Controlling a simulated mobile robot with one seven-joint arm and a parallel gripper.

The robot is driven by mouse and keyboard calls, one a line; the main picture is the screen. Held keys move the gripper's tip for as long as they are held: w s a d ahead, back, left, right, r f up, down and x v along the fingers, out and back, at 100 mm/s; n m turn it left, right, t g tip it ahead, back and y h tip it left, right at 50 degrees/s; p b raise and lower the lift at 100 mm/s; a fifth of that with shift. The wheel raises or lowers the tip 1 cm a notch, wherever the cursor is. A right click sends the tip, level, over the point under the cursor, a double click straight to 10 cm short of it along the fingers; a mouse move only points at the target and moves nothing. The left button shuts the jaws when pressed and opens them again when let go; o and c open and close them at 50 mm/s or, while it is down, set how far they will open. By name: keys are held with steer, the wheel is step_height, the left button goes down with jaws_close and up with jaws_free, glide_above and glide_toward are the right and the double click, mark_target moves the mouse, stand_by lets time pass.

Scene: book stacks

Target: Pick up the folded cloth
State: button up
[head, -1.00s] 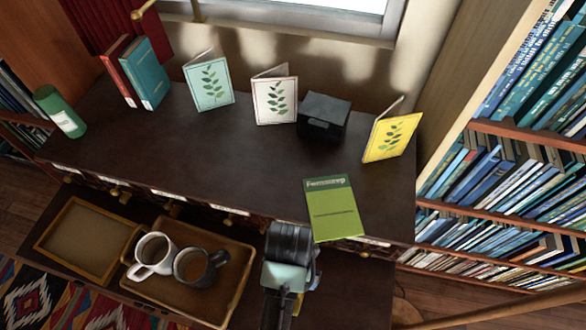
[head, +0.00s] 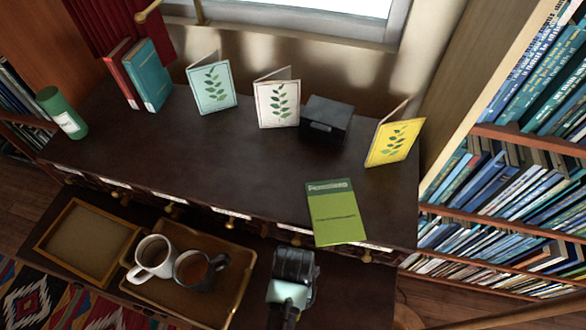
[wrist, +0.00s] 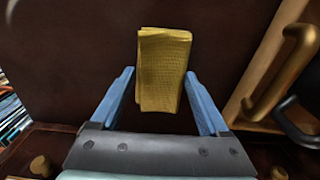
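The folded cloth (wrist: 163,62) is yellow and lies on the dark lower surface in the wrist view. My gripper (wrist: 160,74) is open, with its blue fingers spread to the left and right of the cloth's near part. The cloth's far end extends past the fingertips. I cannot tell how high the fingers are above the surface. In the head view my gripper (head: 292,268) is over the lower shelf, right of the tray, and the cloth is hidden behind it.
A wooden tray (head: 240,300) with a white mug (head: 142,268) and a dark mug (head: 190,283) stands just left of my gripper. Its brass handle (wrist: 283,72) is close in the wrist view. A green booklet (head: 336,222) overhangs the desk edge above. The lower shelf is clear at right.

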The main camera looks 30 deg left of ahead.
steer(key=c, duration=0.9)
step_height(320, 180, up, 10)
steer(key=p, duration=0.1)
steer(key=o, duration=0.8)
steer(key=c, duration=0.6)
steer(key=shift+o, duration=0.2)
steer(key=shift+p, duration=0.35)
